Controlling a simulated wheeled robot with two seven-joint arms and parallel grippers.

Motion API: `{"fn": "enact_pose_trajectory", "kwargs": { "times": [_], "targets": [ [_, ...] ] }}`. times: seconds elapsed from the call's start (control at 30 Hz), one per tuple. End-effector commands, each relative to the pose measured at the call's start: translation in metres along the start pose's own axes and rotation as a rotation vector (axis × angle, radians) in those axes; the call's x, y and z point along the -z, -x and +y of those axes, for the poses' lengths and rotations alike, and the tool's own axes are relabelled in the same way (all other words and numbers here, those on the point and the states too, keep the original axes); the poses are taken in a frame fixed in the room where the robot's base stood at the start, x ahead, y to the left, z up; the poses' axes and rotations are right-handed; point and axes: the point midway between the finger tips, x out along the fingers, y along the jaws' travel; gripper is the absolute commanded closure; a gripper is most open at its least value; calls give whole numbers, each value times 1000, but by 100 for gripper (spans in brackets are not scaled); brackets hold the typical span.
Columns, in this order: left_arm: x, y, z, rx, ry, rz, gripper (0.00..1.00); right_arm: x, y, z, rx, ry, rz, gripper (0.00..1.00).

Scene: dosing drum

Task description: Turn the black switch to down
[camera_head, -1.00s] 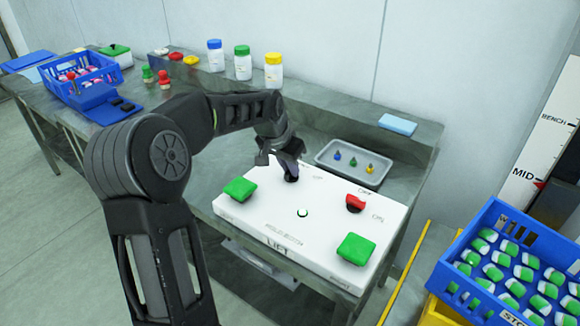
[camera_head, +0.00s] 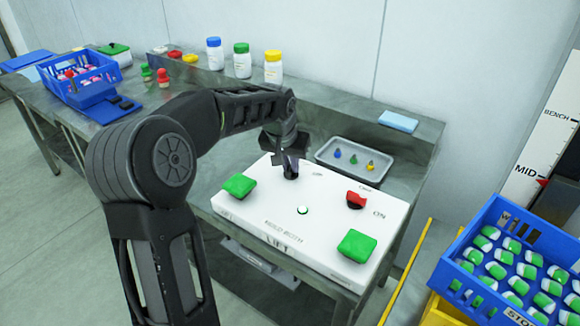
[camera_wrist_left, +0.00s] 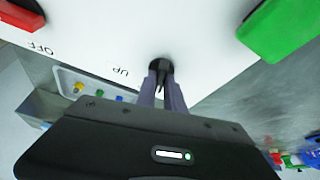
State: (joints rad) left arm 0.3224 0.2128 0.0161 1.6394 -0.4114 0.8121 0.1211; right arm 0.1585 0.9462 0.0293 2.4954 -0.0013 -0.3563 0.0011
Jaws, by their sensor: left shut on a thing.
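The black switch (camera_head: 291,173) stands on the back part of the white control panel (camera_head: 250,217). My left gripper (camera_head: 289,165) is over it from above, its fingers shut on the switch. In the left wrist view the black switch (camera_wrist_left: 161,72) shows between the two fingertips of my left gripper (camera_wrist_left: 162,82), with the printed word UP beside it. The fingers hide part of the switch, so its exact setting is hard to read. My right gripper is not in view.
The panel also carries a red switch (camera_head: 356,200), two green buttons (camera_head: 239,186) (camera_head: 357,244) and a small round light (camera_head: 302,210). A grey tray (camera_head: 382,181) with small pegs lies behind. A blue crate (camera_head: 480,220) stands at the right.

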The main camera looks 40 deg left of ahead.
Motion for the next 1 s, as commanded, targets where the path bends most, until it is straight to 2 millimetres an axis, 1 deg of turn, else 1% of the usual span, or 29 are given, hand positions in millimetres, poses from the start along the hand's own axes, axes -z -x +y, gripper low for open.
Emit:
{"fn": "enact_pose_trajectory", "kwargs": {
  "times": [0.03,0.2,0.53,0.73,1.0],
  "targets": [
    [0,-2,2,13,31,4,100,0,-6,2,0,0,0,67],
    [0,-2,3,71,166,3,100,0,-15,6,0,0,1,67],
    [1,-1,3,165,396,2,100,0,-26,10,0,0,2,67],
    [1,-1,3,195,472,1,100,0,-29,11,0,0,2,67],
    [1,0,3,206,499,1,100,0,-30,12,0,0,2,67]
  ]
}}
